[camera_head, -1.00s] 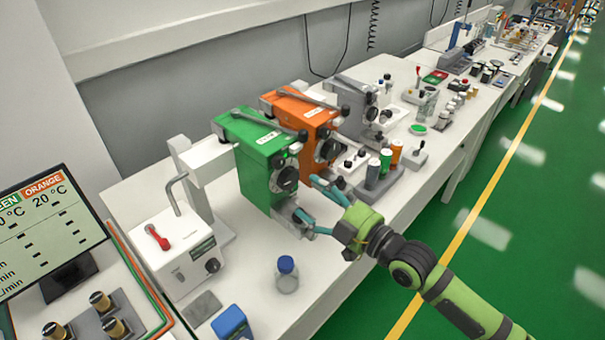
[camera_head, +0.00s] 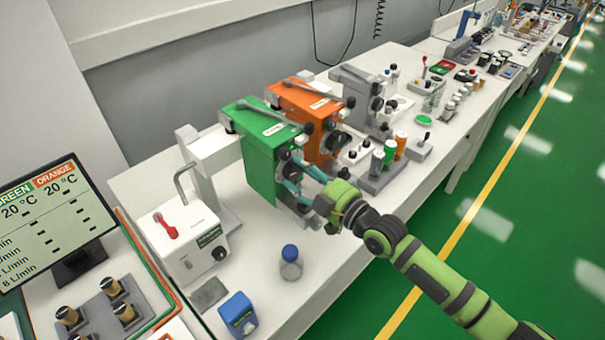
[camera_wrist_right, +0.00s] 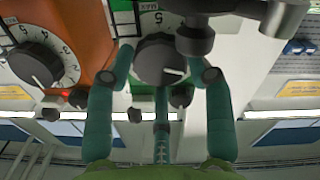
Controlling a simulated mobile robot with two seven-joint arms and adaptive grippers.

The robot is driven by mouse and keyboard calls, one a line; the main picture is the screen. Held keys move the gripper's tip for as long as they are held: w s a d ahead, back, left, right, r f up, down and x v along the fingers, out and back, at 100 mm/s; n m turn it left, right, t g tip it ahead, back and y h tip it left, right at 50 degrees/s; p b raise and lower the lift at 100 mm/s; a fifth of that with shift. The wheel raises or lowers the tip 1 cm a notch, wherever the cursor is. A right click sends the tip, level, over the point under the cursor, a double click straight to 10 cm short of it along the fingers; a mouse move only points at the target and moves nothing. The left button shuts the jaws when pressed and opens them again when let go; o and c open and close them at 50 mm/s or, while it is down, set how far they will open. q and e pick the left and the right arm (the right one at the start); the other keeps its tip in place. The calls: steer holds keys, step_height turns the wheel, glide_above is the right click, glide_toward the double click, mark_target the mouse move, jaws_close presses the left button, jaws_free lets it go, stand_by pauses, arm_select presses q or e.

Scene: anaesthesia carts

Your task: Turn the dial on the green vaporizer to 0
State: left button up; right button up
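The green vaporizer (camera_head: 262,165) stands on the white bench, left of the orange vaporizer (camera_head: 305,120). My right gripper (camera_head: 291,172) is at its front face, and its teal fingers cover much of the dial there. The fingertips are very close to the dial's sides; contact cannot be made out. A white mark shows on the knob, but its setting is hard to read. My left gripper is not in view.
The orange vaporizer's dial (camera_wrist_right: 34,62) is close beside my fingers. A grey vaporizer (camera_head: 360,100) stands further back. A blue-capped bottle (camera_head: 290,265), a blue box (camera_head: 238,314) and a white device (camera_head: 180,240) are on the near bench. A monitor (camera_head: 55,225) stands at left.

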steer(key=shift+r, duration=0.2)
steer(key=m+b, duration=0.1)
steer(key=m, duration=0.2)
steer(key=shift+b, duration=0.3)
steer(key=m+b, duration=0.1)
steer(key=m, duration=0.2)
steer(key=shift+w+r, duration=0.1)
steer(key=shift+r, duration=0.05)
steer(key=m+b, duration=0.1)
steer(key=m, duration=0.2)
steer(key=shift+d+r+m+b, duration=0.1)
steer(key=shift+m+b, duration=0.2)
steer(key=shift+m, duration=0.1)
steer(key=shift+m+b, duration=0.4)
steer(key=shift+m, duration=1)
steer(key=shift+w, duration=0.1)
steer(key=o, duration=1.2)
steer(key=shift+c, duration=0.2)
steer(key=shift+f+g+y, duration=0.2)
steer(key=shift+g+y, duration=0.1)
steer(key=shift+y, duration=0.1)
